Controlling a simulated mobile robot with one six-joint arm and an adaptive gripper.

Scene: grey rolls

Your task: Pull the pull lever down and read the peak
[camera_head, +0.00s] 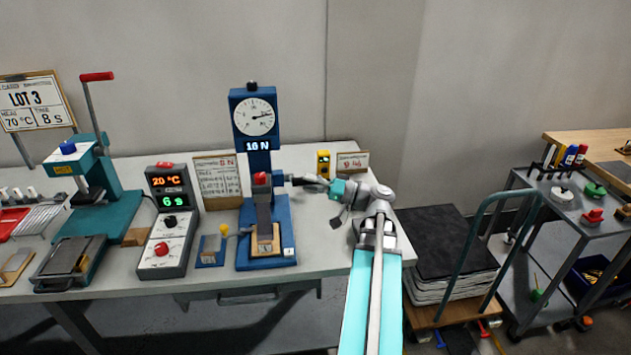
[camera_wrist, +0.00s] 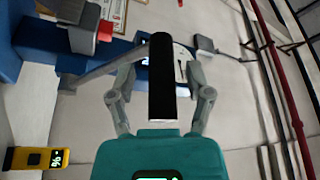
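The blue pull tester (camera_head: 258,150) stands on the bench. Its white dial (camera_head: 254,117) has a needle pointing right, and the display (camera_head: 257,146) under it reads 16 N. A red-knobbed clamp (camera_head: 262,181) sits on its column. My gripper (camera_head: 312,182) is at the tester's right side, at the pull lever. In the wrist view the lever's black grip (camera_wrist: 160,85) lies between my fingers, its pale end toward the camera. The fingers close in on both sides of it and look shut on it. The actual contact is partly hidden.
A timer box (camera_head: 166,220) showing 20 °C and 6 s and a teal press (camera_head: 95,195) stand left of the tester. A small yellow gauge (camera_head: 323,164) and a card (camera_head: 352,163) stand behind my gripper. A cart (camera_head: 470,250) stands right of the bench.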

